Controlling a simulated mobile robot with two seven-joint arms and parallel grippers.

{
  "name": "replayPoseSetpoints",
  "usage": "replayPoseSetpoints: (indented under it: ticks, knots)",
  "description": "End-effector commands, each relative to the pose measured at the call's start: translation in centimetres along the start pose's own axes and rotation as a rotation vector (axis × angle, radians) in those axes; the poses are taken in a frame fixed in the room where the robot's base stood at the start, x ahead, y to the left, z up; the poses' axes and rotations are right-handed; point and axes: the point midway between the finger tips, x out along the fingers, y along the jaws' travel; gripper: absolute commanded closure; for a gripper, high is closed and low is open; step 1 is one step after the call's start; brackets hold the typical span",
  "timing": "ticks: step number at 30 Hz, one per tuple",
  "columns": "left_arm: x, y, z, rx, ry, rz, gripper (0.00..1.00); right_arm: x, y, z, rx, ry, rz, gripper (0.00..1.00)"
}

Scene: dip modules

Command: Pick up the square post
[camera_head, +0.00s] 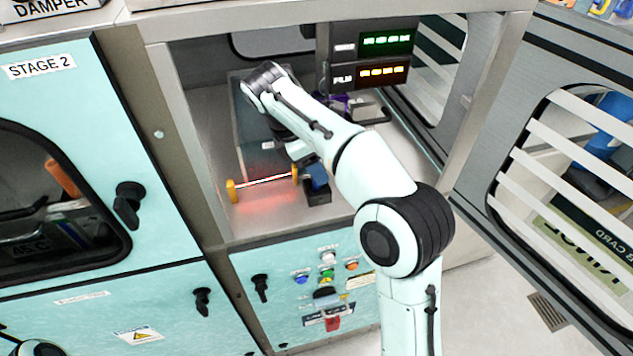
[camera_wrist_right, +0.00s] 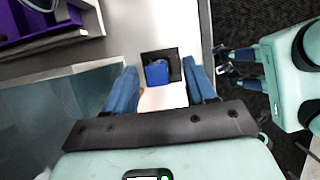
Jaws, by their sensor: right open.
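The square post (camera_wrist_right: 157,72) is blue and stands on a dark square base (camera_wrist_right: 172,54) in the right wrist view. In the head view the dark base (camera_head: 319,197) sits near the compartment's front edge, under my right gripper (camera_head: 313,172). My right gripper (camera_wrist_right: 161,88) is open, with one blue finger to each side of the post in the wrist picture. I see no contact, and cannot tell the height gap. Part of my left arm shows at the head view's bottom left corner, but its jaw state cannot be made out.
An orange-ended light bar (camera_head: 265,180) glows red left of the base. A dark glassy panel (camera_head: 252,125) stands behind it. A purple container (camera_wrist_right: 40,25) lies further back. Two digital displays (camera_head: 386,58) hang at the back right. Metal frame posts bound the opening.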

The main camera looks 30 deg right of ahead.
Motion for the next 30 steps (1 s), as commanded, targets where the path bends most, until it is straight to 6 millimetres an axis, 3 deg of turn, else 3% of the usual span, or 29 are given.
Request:
replayPoseSetpoints:
  ticks: [6, 15, 20, 30]
  knots:
    - [0.0, 0.1, -0.1, 0.001, 0.002, 0.000, 0.57, 3.0, 0.1, 0.0, 0.001, -0.001, -0.002, 0.45]
    - [0.0, 0.1, -0.1, 0.001, 0.002, 0.000, 0.57, 3.5, 0.1, 0.0, 0.002, 0.000, 0.000, 0.45]
    - [0.0, 0.1, -0.1, 0.001, 0.002, 0.000, 0.57, 3.5, 0.1, -0.1, 0.001, 0.000, 0.000, 0.97]
    - [0.0, 0.1, -0.1, 0.001, 0.002, 0.001, 0.57, 3.4, 0.2, 0.0, 0.002, 0.000, 0.001, 1.00]
